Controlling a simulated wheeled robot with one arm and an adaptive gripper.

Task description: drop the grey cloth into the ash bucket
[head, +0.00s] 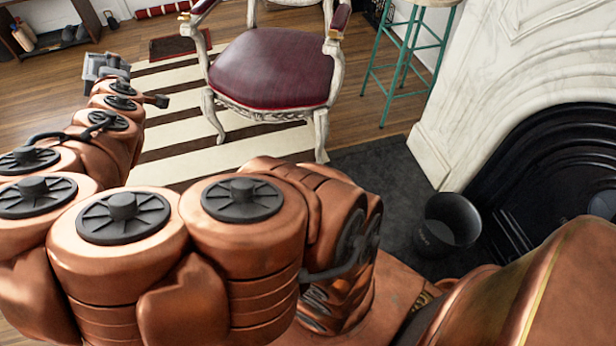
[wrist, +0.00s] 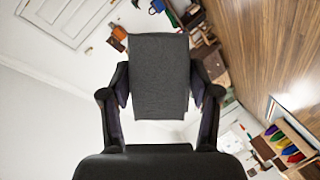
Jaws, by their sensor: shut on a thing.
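The grey cloth (wrist: 160,75) is a flat dark grey piece between the two fingers of my gripper (wrist: 162,88) in the wrist view. My gripper is shut on it at both sides. In the head view my arm reaches to the upper left, and the gripper end there is small and partly hidden by the arm's links. The ash bucket (head: 447,225) is a black round pail, upright on the dark hearth at the right, with its open top showing. The bucket's bottom is too dark to see.
A carved chair (head: 272,66) with a dark red seat stands on a striped rug (head: 185,125). A teal-legged stool (head: 405,50) is behind it. The white marble fireplace (head: 510,70) with a black opening is beside the bucket. A low shelf (head: 50,45) is at the upper left.

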